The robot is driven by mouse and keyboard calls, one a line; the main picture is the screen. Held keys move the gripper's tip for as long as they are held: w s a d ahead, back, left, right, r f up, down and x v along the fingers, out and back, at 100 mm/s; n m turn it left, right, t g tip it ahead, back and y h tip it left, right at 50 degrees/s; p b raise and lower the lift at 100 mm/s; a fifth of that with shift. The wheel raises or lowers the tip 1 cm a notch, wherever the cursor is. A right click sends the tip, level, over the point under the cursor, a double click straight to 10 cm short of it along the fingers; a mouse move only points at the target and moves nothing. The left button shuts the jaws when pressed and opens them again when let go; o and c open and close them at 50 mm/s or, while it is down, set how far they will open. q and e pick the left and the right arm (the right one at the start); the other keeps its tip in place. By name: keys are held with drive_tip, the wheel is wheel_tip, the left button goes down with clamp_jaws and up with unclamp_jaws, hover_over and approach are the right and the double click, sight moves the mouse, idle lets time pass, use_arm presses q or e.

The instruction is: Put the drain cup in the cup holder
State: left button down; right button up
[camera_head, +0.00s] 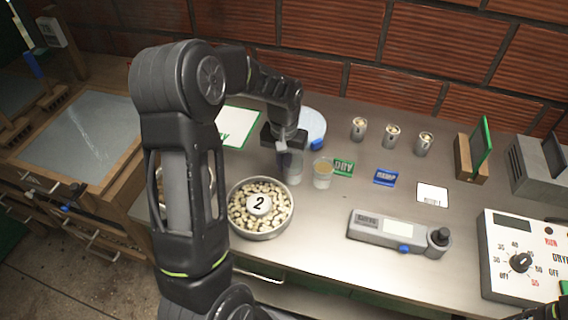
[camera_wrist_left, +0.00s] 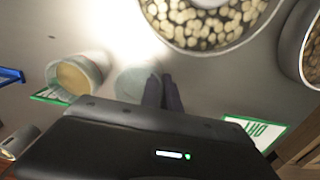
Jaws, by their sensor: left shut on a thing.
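My left gripper (camera_head: 287,150) points down over the counter, its fingers (camera_wrist_left: 165,92) shut on a clear, empty-looking cup (camera_head: 291,172), which I take for the drain cup. The cup also shows in the left wrist view (camera_wrist_left: 132,82), upright at the fingertips; I cannot tell whether it touches the counter. Just right of it stands a second clear cup with tan contents (camera_head: 323,174), also in the left wrist view (camera_wrist_left: 76,75). I cannot make out which thing is the cup holder. A dark part at the bottom right corner may be my right gripper; its jaws are not clear.
A steel bowl of pale beans with a tag "2" (camera_head: 260,227) stands just in front of the cup. Several small bean-filled cups (camera_head: 392,136) stand at the back. A grey meter (camera_head: 398,237) and white dryer box (camera_head: 522,278) are at right.

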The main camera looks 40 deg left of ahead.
use_arm(q)
drive_tip(key=c, duration=1.6)
unclamp_jaws()
drive_tip(key=shift+f, duration=0.1)
wheel_tip(320, 180, up, 12)
drive_tip(key=shift+r+b, duration=0.15)
drive_tip(key=shift+b, duration=0.4)
drive_tip(key=shift+o, duration=0.2)
